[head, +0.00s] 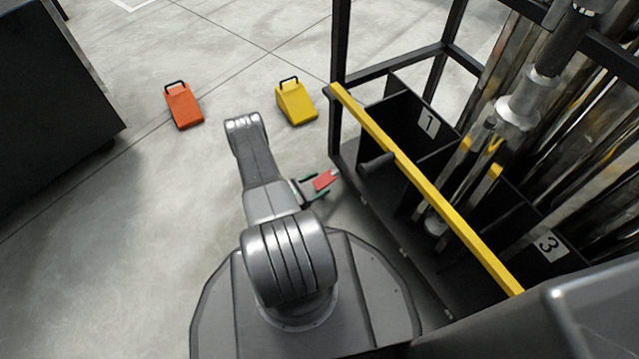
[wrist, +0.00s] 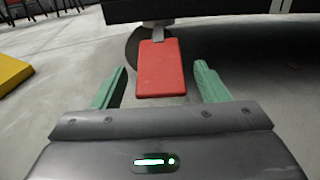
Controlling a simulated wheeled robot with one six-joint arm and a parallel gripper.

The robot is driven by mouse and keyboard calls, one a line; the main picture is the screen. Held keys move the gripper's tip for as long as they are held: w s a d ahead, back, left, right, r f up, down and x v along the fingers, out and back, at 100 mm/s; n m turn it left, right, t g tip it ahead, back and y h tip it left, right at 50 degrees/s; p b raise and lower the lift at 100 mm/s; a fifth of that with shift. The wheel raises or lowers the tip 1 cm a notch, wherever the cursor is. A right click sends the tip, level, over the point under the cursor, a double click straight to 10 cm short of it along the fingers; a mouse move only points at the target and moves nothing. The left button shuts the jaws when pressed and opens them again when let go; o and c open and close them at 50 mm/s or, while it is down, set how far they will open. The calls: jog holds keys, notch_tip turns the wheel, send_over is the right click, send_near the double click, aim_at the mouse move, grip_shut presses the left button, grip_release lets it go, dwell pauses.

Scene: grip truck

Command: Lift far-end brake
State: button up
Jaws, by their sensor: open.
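The brake pedal (head: 325,180) is a flat red plate on a short grey metal stem at the cart's lower edge, at the end away from my body. It also shows in the centre of the wrist view (wrist: 161,70), in front of a dark caster wheel (wrist: 132,48). My gripper (head: 312,188) is open, with green fingers. In the wrist view, my gripper (wrist: 163,84) has one finger on each side of the red pedal, with a gap at both sides. Whether the pedal is tilted up or down, I cannot tell exactly.
The black cart (head: 365,196) with a yellow bar (head: 440,200) and numbered bays holding metal poles stands right of my arm. An orange wedge (head: 184,107) and a yellow wedge (head: 296,104) lie on the floor. A dark box (head: 50,90) stands left. The floor between is clear.

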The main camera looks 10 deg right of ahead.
aim_at(331, 175)
jog(key=shift+w+d, duration=0.2)
jog(key=shift+d, duration=0.4)
jog(key=shift+c, duration=0.2)
jog(key=c, duration=1.4)
jog(key=shift+o, duration=0.2)
jog(key=shift+a+r+g+y+p, duration=0.15)
jog(key=shift+r+g+y+p, duration=0.15)
jog(key=shift+r+y+p, duration=0.65)
jog(key=r+y+p, duration=0.1)
jog(key=y+p, duration=0.1)
jog(key=p, duration=0.1)
jog(key=shift+s+r+g, duration=0.1)
jog(key=shift+r+g, duration=0.3)
jog(key=shift+d+r+g+y+p, duration=0.1)
jog(key=shift+r+g+y+p, duration=0.2)
jog(key=shift+r+y+p, duration=0.5)
jog(key=shift+d+r+g+y+p, duration=0.1)
jog(key=shift+r+g+y+p, duration=0.35)
jog(key=shift+y, duration=0.6)
jog(key=shift+f, duration=0.2)
jog(key=o, duration=1.4)
